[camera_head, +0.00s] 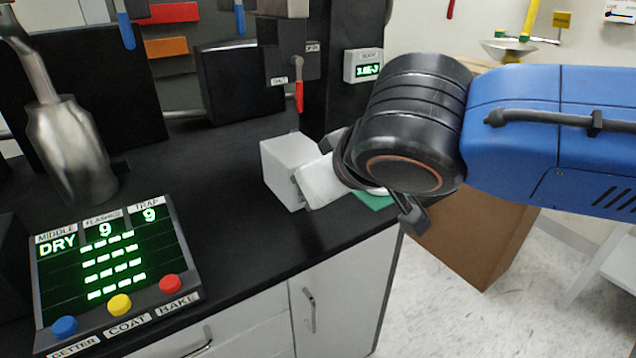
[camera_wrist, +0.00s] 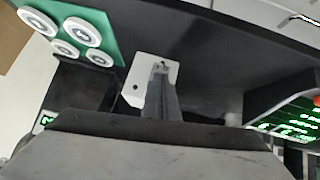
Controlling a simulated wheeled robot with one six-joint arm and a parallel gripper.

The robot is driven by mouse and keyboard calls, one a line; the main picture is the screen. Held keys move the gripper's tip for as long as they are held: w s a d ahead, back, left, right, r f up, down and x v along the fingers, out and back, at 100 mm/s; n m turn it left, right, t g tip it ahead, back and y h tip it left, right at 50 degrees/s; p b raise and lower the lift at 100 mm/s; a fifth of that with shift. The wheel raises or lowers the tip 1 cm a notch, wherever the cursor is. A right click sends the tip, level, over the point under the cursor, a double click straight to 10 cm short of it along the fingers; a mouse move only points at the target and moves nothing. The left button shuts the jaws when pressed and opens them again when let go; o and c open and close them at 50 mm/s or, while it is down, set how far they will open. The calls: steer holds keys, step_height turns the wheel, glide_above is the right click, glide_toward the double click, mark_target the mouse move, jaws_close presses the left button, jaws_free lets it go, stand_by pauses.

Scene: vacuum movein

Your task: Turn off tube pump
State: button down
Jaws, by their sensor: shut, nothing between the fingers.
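No label in view names the tube pump. A small white box (camera_head: 287,172) stands near the front edge of the black counter. The wrist view shows a white plate (camera_wrist: 138,76) with a dark hole beside my gripper's fingertips. My gripper (camera_wrist: 161,70) is shut and empty, its narrow grey fingers reaching over this plate. Whether they touch it or a switch on it, I cannot tell. In the head view my wrist is beside the white box, and the black wrist housing hides much of the gripper.
A control panel (camera_head: 112,262) with green readouts and blue, yellow and red buttons lies left. A green plate (camera_wrist: 107,20) with several white discs lies beside the white plate. A red lever (camera_head: 299,97) hangs behind, near a gauge display (camera_head: 363,64). Counter (camera_head: 225,215) between panel and box is clear.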

steer(key=shift+w, duration=0.1)
steer(key=shift+w+a+r, duration=0.3)
steer(key=shift+w+a, duration=0.1)
steer(key=shift+w, duration=0.1)
steer(key=shift+r, duration=0.1)
steer(key=v, duration=1.7)
steer(key=shift+s, duration=0.15)
